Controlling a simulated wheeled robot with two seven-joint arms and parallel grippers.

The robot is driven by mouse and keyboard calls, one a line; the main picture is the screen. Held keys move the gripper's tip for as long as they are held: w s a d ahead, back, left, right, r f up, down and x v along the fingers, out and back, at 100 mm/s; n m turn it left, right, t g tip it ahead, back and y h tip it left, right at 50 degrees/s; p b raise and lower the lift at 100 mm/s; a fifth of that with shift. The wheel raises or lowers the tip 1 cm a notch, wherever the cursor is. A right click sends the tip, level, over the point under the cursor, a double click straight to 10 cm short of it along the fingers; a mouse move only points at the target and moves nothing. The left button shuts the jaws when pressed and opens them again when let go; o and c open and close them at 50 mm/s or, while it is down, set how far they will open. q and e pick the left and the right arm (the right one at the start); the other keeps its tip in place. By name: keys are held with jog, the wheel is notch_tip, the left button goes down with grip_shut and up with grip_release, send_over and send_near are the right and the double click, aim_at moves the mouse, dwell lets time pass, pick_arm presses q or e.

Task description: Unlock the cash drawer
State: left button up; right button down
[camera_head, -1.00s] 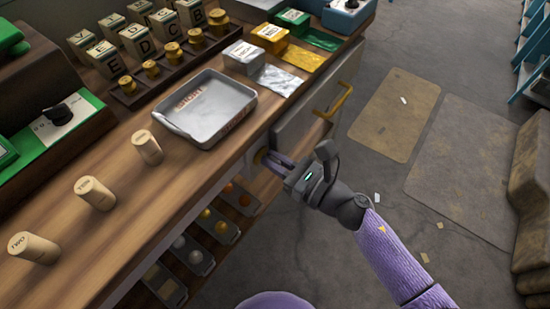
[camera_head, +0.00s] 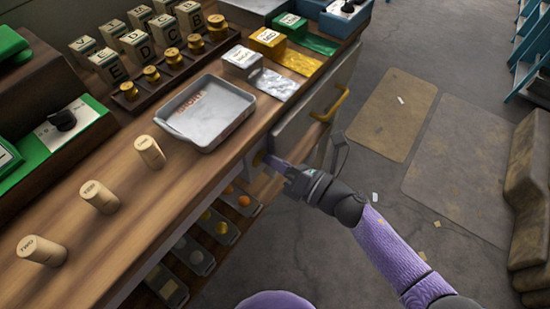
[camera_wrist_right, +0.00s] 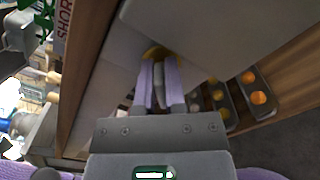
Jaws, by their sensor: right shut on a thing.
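The cash drawer (camera_head: 308,112) has a grey front with a yellow handle (camera_head: 342,101), set in the counter's front side. It looks closed. A round brass lock (camera_head: 258,158) sits on the counter front, left of the drawer. My right gripper (camera_head: 270,161) is at this lock, its purple fingers pointing at it. In the right wrist view the fingers (camera_wrist_right: 158,85) are shut on a slim grey piece, apparently the key (camera_wrist_right: 158,75), with the brass lock (camera_wrist_right: 155,53) just past the tips. The fingers hide most of it. My left gripper is not in view.
A metal tray (camera_head: 240,100), wooden cylinders (camera_head: 99,197) and lettered blocks (camera_head: 108,66) stand on the wooden counter. Small open bins (camera_head: 215,228) sit on a shelf below the lock.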

jog(key=m, duration=0.4)
jog(key=shift+d+f+p, duration=0.1)
jog(key=shift+f+p, duration=0.1)
jog(key=shift+p, duration=0.2)
jog(key=m, duration=0.4)
jog(key=shift+f, duration=0.2)
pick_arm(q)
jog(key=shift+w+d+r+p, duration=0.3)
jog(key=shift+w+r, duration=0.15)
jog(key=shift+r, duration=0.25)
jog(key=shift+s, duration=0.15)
pick_arm(e)
jog(key=shift+m, duration=0.3)
jog(key=shift+f, duration=0.1)
jog(key=c, duration=1)
grip_release()
